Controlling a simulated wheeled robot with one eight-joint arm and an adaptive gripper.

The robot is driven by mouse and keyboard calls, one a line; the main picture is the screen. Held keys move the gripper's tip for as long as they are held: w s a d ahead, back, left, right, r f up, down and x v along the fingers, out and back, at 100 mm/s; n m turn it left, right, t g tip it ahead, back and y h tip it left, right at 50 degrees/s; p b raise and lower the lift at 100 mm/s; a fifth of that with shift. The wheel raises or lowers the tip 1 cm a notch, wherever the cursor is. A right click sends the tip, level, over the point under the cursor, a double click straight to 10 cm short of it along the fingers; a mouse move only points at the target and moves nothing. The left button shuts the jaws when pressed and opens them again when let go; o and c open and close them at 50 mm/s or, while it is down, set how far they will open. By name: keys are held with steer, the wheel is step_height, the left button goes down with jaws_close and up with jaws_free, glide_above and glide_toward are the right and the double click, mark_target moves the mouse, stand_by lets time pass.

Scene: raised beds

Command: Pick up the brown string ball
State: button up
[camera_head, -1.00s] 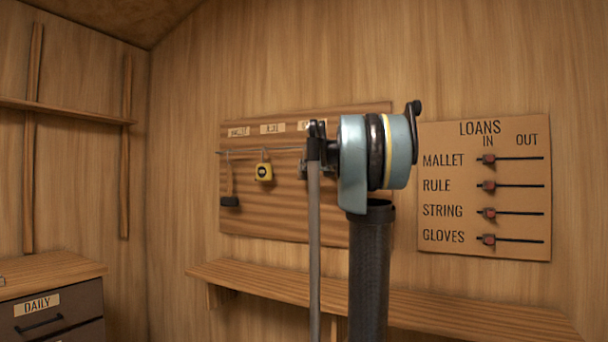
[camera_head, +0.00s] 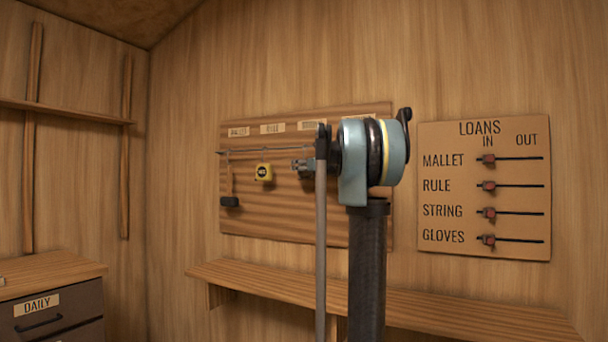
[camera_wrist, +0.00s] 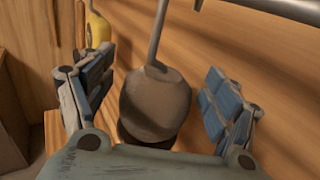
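The brown string ball (camera_wrist: 155,102) hangs from a thin grey hanger in the middle of the wrist view. My gripper (camera_wrist: 160,100) is open, with one blue-padded finger on each side of the ball and a visible gap on both sides. The lower part of the ball is in shadow, close above my gripper's palm edge in the picture.
A yellow tape measure (camera_head: 263,172) and a dark-headed mallet (camera_head: 229,201) hang left on the striped board (camera_head: 270,222). A shelf (camera_head: 440,307) runs below. A LOANS board (camera_head: 484,187) with sliders is at right. Drawers (camera_head: 52,318) stand at lower left.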

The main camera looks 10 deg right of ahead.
steer(key=c, duration=0.9)
steer(key=shift+c, duration=0.2)
